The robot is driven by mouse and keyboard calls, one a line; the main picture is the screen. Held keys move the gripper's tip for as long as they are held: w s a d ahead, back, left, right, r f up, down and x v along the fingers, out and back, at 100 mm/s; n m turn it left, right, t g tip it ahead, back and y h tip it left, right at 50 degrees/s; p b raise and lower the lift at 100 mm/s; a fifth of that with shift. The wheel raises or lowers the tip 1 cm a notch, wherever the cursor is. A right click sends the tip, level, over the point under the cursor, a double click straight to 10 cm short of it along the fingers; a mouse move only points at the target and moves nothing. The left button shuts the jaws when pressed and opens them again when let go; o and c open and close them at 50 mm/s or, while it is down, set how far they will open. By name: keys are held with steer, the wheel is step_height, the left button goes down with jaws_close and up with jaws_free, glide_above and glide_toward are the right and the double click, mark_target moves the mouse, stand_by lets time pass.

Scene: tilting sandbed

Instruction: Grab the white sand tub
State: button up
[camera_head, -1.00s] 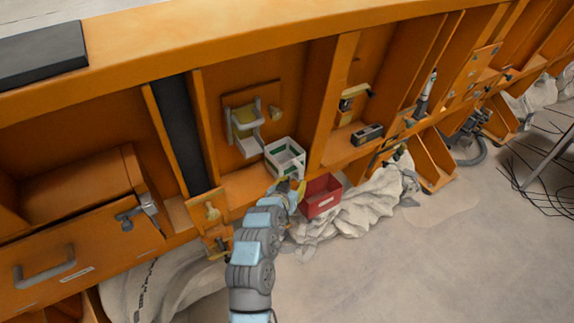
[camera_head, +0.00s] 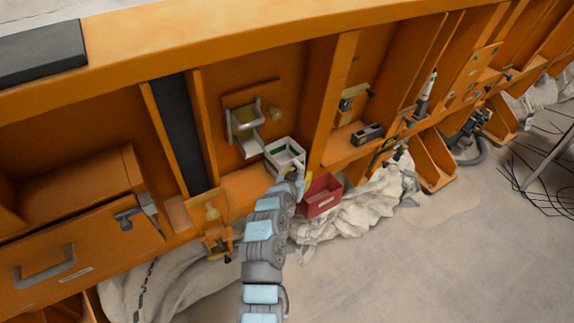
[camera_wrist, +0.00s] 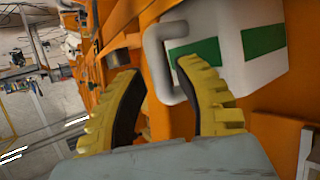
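The white tub (camera_head: 286,152) stands on the orange ledge, open at the top, with green inside it. In the wrist view its white wall with green patches (camera_wrist: 235,45) fills the upper right, and a grey loop handle (camera_wrist: 152,62) sticks out from it. My gripper (camera_wrist: 158,68) has its two yellow, black-padded fingers spread apart. The handle shows between the fingertips, and the right finger overlaps the tub wall in the picture. I cannot tell whether either finger touches. In the head view my gripper (camera_head: 297,180) is at the tub's near lower side and covers part of it.
A red bin (camera_head: 322,196) sits just right of my gripper. A grey-handled fixture (camera_head: 246,127) is on the panel left of the tub. An orange upright (camera_head: 333,105) stands right of the tub. Crumpled pale cloth (camera_head: 365,205) lies below.

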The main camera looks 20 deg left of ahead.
steer(key=shift+w+f, duration=0.35)
steer(key=shift+w, duration=0.3)
jaws_close()
steer(key=shift+r, duration=0.1)
